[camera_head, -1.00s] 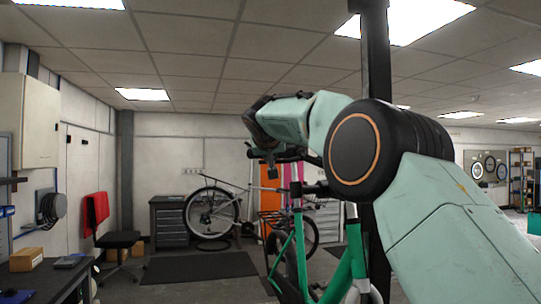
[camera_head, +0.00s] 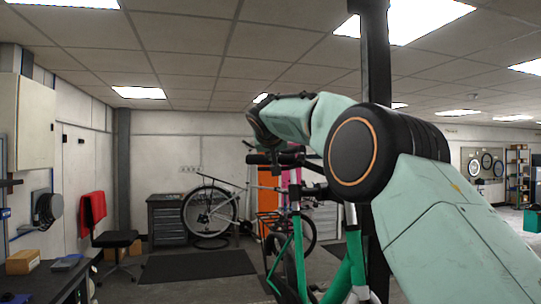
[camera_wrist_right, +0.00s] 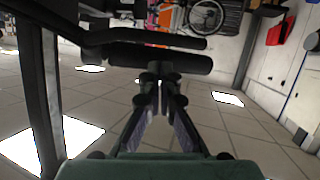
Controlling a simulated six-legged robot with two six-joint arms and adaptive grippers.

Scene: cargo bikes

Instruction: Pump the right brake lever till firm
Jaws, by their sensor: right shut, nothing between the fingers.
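In the right wrist view, which is upside down, a thin, slightly curved dark bar, seemingly the brake lever (camera_wrist_right: 150,38), runs across the top. A thicker black handlebar grip (camera_wrist_right: 165,63) with a rounded end lies just below it in the picture. My right gripper (camera_wrist_right: 160,78) is shut and empty, its fingertips close to the grip; I cannot tell if they touch. In the head view my right arm reaches in from the right, its wrist over the dark handlebar end (camera_head: 275,159) of the green bike (camera_head: 347,274). The fingers are not clear there. My left gripper is not in view.
A dark upright post (camera_head: 376,70) stands behind my right arm. A second bike (camera_head: 210,212) stands by the back wall beside a dark drawer cabinet (camera_head: 168,222). A floor mat (camera_head: 197,265) lies clear.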

